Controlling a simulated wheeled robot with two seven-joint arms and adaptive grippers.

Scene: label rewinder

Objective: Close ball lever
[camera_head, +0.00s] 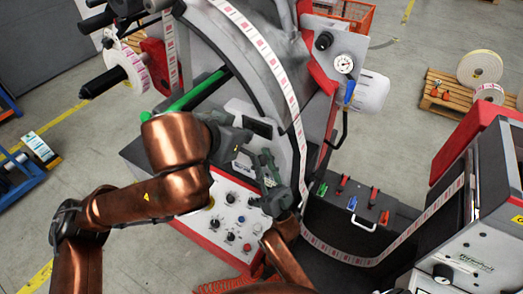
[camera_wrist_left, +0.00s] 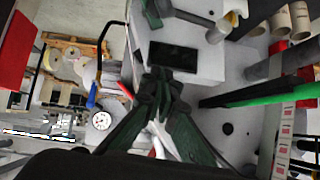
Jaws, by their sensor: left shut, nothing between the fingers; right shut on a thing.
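A blue-handled lever (camera_head: 349,92) stands beside the pressure gauge at the upper right of the machine; I cannot tell whether it is the ball lever. Small red, blue and green levers (camera_head: 352,202) sit on the dark box lower right. My left gripper (camera_head: 242,150) is shut and empty in front of the machine face, above the control panel. Its closed fingertips (camera_wrist_left: 160,74) show in the left wrist view before a pale panel with a dark window. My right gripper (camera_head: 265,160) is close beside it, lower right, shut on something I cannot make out.
The pressure gauge (camera_head: 344,64) also shows in the left wrist view (camera_wrist_left: 101,120). The label web (camera_head: 292,108) runs down close to my grippers. The knobbed control panel (camera_head: 229,223) lies below them. A green roller (camera_head: 196,91) is up left.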

